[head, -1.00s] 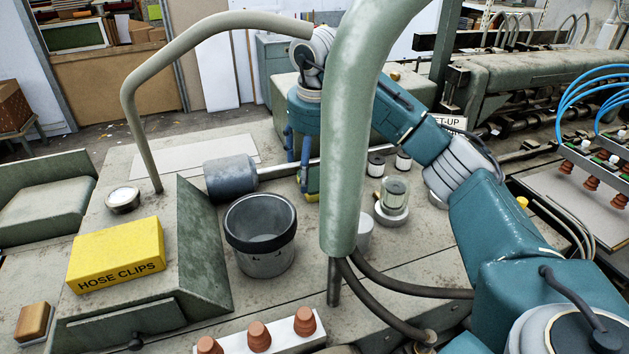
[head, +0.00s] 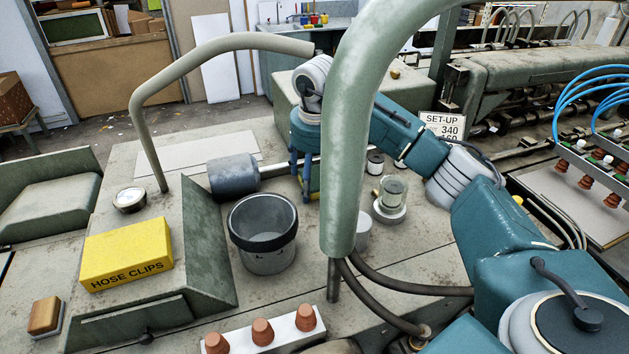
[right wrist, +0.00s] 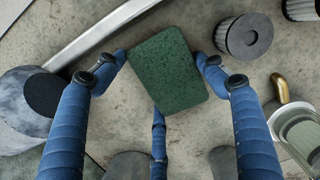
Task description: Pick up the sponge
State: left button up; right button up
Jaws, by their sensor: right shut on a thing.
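The sponge shows in the right wrist view as a dark green, rounded rectangular pad (right wrist: 166,70). In the head view only a small yellow and green part of the sponge (head: 315,186) shows, beside the thick pale green pipe. My right gripper (head: 306,188) points down over the machine top, behind that pipe. Its blue fingers are shut on the sponge, two at the sides and one at the near edge in the right wrist view (right wrist: 162,82). Whether the sponge touches the surface, I cannot tell. My left gripper is not in view.
The thick pipe (head: 345,150) hides part of the gripper area. A grey bucket (head: 262,255), a motor-like cylinder (head: 232,174), a glass jar (head: 391,190) and a yellow hose clips box (head: 125,253) stand around. A thin curved pipe (head: 150,110) arches at the left.

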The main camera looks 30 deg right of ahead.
jog(key=shift+r, duration=0.1)
notch_tip(320, 180, up, 8)
jog(key=b, duration=0.3)
jog(key=shift+w+b, duration=0.1)
jog(key=shift+b, duration=0.25)
notch_tip(320, 180, up, 12)
jog(key=shift+p, duration=0.35)
jog(key=shift+o, duration=0.4)
